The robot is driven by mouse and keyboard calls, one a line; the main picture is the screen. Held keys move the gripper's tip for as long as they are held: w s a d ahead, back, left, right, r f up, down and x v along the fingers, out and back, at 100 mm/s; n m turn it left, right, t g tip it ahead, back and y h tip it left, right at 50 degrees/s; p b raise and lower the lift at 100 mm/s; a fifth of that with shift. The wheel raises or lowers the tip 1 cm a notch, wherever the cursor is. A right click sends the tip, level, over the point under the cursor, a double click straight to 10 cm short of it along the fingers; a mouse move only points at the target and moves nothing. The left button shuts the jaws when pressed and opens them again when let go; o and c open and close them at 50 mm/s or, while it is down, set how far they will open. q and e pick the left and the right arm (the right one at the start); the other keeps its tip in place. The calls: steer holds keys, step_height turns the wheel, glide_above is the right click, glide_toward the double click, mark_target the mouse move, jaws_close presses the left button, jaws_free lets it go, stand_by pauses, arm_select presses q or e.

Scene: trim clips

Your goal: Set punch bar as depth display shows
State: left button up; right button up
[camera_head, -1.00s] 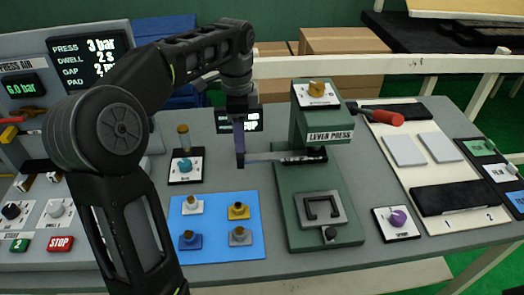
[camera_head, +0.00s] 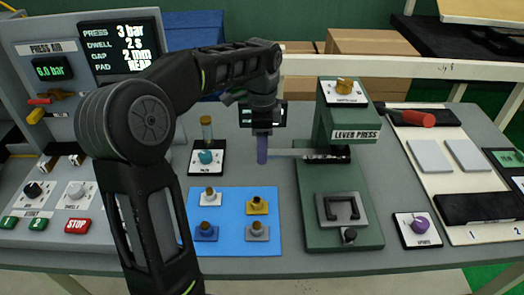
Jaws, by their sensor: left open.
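The green lever press (camera_head: 345,123) stands right of centre, labelled LEVER PRESS. A pale bar (camera_head: 300,153) sticks out level from its left side. My left gripper (camera_head: 262,148) points down at the bar's free end, where a purple upright piece shows; I cannot tell whether that is a finger or a grip, or whether they touch. The gripper is open. A small dark display (camera_head: 282,110) stands behind it, mostly covered, its reading hidden. The big display (camera_head: 120,45) at the back left reads PRESS 3 bar, DWELL 2 s, GAP 2 mm, PAD REAR. My right gripper is out of view.
A blue mat (camera_head: 268,220) with several small knobbed pieces lies in front of the gripper. A teal knob (camera_head: 206,157) is left of it, and a purple knob (camera_head: 420,224) right of the press. A red-handled tool (camera_head: 418,118) lies at the right. Control panel at left.

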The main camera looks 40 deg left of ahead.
arm_select(q)
steer(key=shift+f, duration=0.8)
steer(key=shift+c, duration=0.5)
jaws_close()
stand_by(0.4)
